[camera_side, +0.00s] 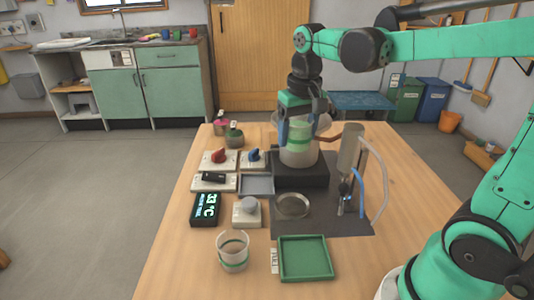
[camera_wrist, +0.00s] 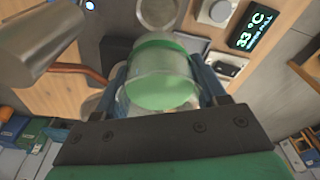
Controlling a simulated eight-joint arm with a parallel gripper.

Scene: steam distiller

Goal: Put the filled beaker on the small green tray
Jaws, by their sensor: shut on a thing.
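My gripper (camera_side: 298,135) is shut on a clear vessel with a green band (camera_side: 299,152), which looks like a beaker. It stands upright over a black block, and I cannot tell if it touches the block. In the wrist view the fingers hold the vessel (camera_wrist: 160,60) from both sides, and a green disc shows inside its rim; the contents are unclear. The small green tray (camera_side: 305,278) lies empty at the front. A second clear beaker with a green band (camera_side: 233,252) stands left of the tray; its contents are hard to make out.
The black block (camera_side: 300,178) stands behind a round glass dish (camera_side: 293,206) on a dark mat. A grey cylinder (camera_side: 351,150) with hoses rises to the right. Switches, a knob (camera_side: 249,205) and a temperature display (camera_side: 206,208) stand left. The table right of the tray is clear.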

